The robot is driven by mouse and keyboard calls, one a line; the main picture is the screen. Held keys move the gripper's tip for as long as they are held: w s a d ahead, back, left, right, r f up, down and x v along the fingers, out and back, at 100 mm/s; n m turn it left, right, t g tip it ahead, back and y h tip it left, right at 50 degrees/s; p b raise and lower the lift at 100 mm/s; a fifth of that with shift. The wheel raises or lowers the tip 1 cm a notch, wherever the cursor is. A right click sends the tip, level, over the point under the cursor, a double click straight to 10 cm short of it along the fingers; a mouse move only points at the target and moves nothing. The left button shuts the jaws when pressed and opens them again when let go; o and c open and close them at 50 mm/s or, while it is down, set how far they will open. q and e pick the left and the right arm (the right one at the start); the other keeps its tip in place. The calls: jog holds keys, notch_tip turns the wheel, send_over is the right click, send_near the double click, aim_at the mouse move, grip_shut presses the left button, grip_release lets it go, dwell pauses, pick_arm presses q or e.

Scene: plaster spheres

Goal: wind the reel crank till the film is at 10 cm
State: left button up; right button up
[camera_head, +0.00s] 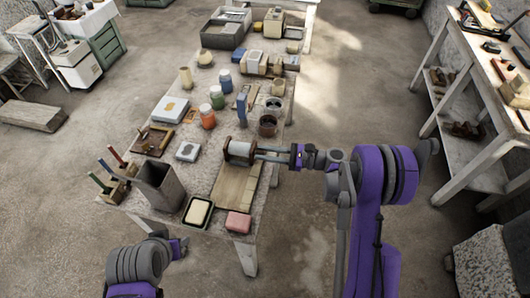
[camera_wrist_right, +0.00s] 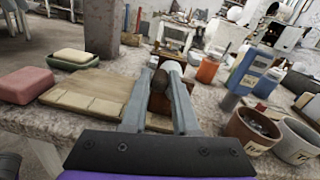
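The film reel (camera_head: 240,151), a pale drum with brown ends, lies on a wooden board (camera_head: 233,187) near the front of the table. My right gripper (camera_head: 262,153) reaches in from the right, its fingertips at the reel's right end. In the right wrist view, its two grey fingers (camera_wrist_right: 160,72) stand a little apart with a dark brown part (camera_wrist_right: 158,103) between them; I cannot tell whether they grip it. The crank is not clearly visible, and I cannot read any film length. My left gripper (camera_head: 180,247) shows only in part, in front of the table, its fingers unclear.
A pink block (camera_head: 238,222), a tray with a cream block (camera_head: 198,212) and a tall grey container (camera_head: 160,186) stand at the front. Brown pots (camera_head: 267,125), a blue bottle (camera_head: 241,108) and several jars are behind the reel. A side bench (camera_head: 470,95) stands at right.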

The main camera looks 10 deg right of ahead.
grip_shut()
jog(key=shift+f, duration=0.1)
dwell(0.5)
jog(key=n+b, duration=0.1)
jog(key=s+f+n+b, duration=0.1)
jog(key=n+b, duration=0.1)
jog(key=shift+a, duration=0.15)
jog(key=shift+s+a+f+n+b, duration=0.1)
jog(key=shift+f+n+b, duration=0.1)
jog(key=shift+n+b, duration=0.6)
jog(key=shift+s+f+n+b, duration=0.1)
jog(key=shift+f+n+b, duration=0.1)
jog(key=shift+n+b, duration=0.6)
jog(key=shift+n, duration=0.4)
jog(key=o, duration=0.5)
grip_release()
